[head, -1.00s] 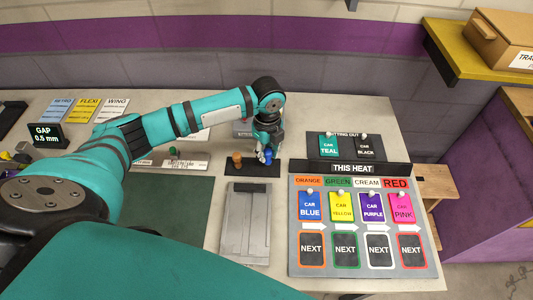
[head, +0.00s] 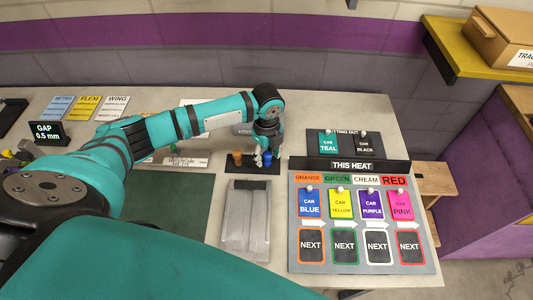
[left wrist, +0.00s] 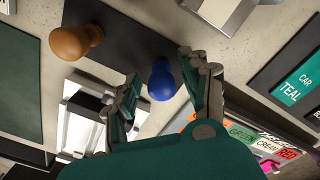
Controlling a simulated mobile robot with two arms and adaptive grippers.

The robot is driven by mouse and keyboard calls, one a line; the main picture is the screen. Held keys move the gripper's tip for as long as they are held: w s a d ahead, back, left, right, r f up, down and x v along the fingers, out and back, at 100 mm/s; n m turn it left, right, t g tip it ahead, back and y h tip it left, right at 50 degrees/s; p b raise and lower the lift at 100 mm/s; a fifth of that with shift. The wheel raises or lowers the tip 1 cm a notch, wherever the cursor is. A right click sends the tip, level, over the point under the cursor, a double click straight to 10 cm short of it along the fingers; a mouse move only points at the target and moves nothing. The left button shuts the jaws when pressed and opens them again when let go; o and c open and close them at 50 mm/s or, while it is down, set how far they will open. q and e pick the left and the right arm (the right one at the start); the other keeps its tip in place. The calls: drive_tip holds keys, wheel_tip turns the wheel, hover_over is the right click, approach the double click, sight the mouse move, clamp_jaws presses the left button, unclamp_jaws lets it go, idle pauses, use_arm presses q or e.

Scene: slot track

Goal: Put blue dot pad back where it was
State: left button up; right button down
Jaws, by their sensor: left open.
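The blue dot pad (head: 267,158) is a small rounded knob standing on a black mat (head: 235,168) beside an orange-brown knob (head: 238,158). My left gripper (head: 263,153) is right at the blue pad, pointing down. In the left wrist view the blue pad (left wrist: 161,82) lies between the two spread fingers of my left gripper (left wrist: 160,75), with a gap visible on each side. The orange-brown knob (left wrist: 75,41) shows to its left on the mat. My right gripper is not in view.
A grey metal tray (head: 246,220) lies in front of the mat. The heat board (head: 294,230) with coloured cards stands to the right, with the sitting-out board (head: 314,148) behind it. A green mat (head: 195,215) lies to the left.

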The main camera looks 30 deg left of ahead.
sight(267, 152)
use_arm(q)
wheel_tip(267, 152, up, 12)
drive_tip(key=b, duration=0.1)
drive_tip(key=shift+r+b, duration=0.15)
drive_tip(key=shift+b, duration=0.25)
